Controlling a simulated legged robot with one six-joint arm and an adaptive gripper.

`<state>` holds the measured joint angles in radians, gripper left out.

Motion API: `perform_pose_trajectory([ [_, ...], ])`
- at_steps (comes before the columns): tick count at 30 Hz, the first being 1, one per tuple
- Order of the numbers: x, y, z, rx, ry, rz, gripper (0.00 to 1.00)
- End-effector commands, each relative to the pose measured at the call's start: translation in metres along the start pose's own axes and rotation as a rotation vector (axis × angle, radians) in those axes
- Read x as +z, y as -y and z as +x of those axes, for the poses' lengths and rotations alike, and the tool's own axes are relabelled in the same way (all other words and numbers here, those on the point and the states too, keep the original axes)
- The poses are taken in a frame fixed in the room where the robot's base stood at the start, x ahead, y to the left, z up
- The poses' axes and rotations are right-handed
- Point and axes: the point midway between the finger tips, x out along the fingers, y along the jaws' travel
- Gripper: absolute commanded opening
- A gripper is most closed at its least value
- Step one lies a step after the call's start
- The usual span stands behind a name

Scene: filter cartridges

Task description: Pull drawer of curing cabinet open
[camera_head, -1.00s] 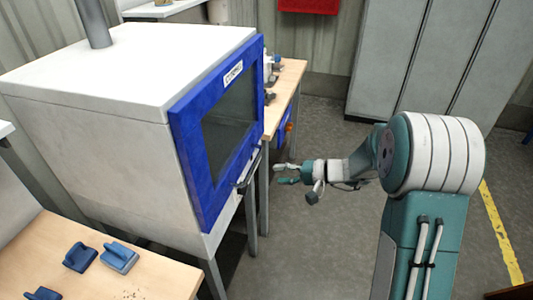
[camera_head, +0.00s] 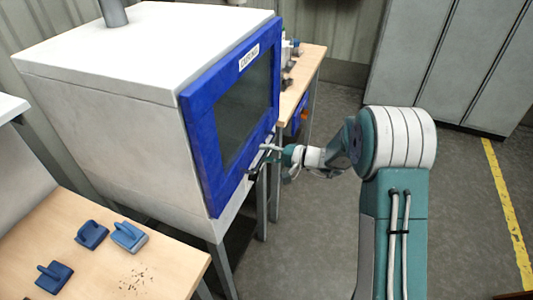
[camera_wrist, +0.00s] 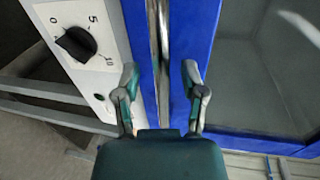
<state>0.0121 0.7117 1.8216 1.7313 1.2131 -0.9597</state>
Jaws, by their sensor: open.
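The curing cabinet (camera_head: 95,105) is a white box on legs, with a blue-framed front (camera_head: 206,148) around a dark window and a label at its top. Its front is closed. A metal bar handle (camera_wrist: 163,60) runs along the blue frame in the wrist view. My gripper (camera_head: 268,150) is at the lower part of the blue front in the head view. In the wrist view my gripper (camera_wrist: 160,82) is open, with its fingertips on either side of the bar. Whether the fingers touch the bar I cannot tell.
A black dial (camera_wrist: 75,44) on a white panel lies left of the fingers. Blue tools (camera_head: 128,236) rest on a wooden bench (camera_head: 165,265) at the front left. Another bench stands behind the cabinet. The floor (camera_head: 310,240) right of the cabinet is clear.

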Motion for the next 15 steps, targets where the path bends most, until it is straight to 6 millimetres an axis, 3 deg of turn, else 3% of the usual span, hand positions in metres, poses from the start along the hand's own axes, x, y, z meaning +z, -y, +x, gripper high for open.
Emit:
perform_pose_trajectory([
  [8,0.0000,-0.0002,0.0026,0.000,-0.001,0.001,0.54],
  [9,-0.0001,-0.0002,0.0025,0.000,-0.001,0.001,0.45],
  [12,-0.0003,-0.0002,0.0018,-0.001,0.000,0.001,0.01],
  [15,-0.0004,-0.0004,0.0016,0.000,-0.001,0.001,0.00],
])
